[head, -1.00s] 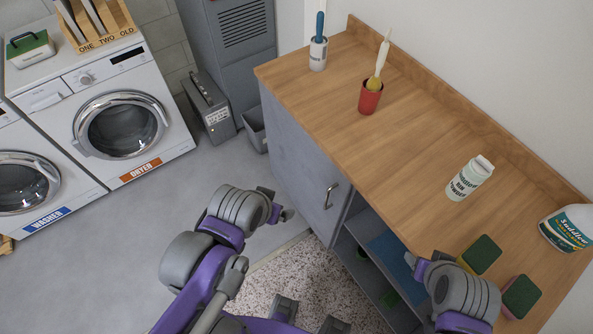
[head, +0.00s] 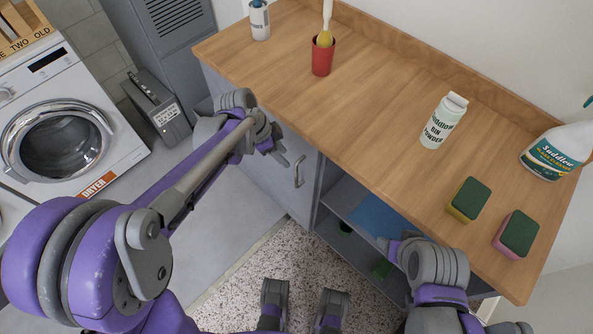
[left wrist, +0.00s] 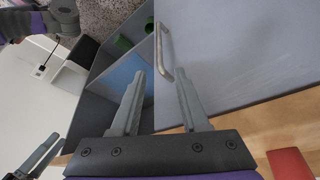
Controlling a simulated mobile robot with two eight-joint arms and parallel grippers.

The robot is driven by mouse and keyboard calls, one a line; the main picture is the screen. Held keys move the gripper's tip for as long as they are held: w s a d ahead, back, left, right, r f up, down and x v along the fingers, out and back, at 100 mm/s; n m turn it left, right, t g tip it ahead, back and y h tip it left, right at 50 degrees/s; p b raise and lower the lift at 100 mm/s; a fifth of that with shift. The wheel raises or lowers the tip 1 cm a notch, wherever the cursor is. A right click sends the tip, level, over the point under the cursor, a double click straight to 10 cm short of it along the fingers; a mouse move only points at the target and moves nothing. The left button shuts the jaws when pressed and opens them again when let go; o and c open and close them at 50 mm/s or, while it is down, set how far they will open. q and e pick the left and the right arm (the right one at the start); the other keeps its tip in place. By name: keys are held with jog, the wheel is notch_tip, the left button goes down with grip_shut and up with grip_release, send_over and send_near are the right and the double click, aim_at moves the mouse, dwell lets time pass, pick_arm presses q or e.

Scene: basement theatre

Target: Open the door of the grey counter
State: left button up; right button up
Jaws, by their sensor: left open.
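The grey counter (head: 245,150) has a wooden top and a grey door (head: 265,180) on its front. The door looks shut and has a metal bar handle (head: 299,170) near its right edge. My left gripper (head: 280,152) is open and empty, in front of the door and just left of the handle. In the left wrist view, the handle (left wrist: 163,52) lies ahead of the two spread fingers, roughly in line with the gap between them.
Open shelves (head: 350,215) lie right of the door. On the top stand a red cup (head: 322,58) with a brush, a white powder bottle (head: 442,122), two sponges (head: 468,200) and a cleaner bottle (head: 555,152). A grey case (head: 157,110) stands on the floor at left.

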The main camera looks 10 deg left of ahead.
aim_at(296, 169)
pick_arm(q)
jog(key=b+x, duration=0.1)
jog(key=x, duration=0.9)
jog(key=shift+f+b, duration=0.3)
jog(key=shift+d, duration=0.1)
grip_shut()
dwell(0.9)
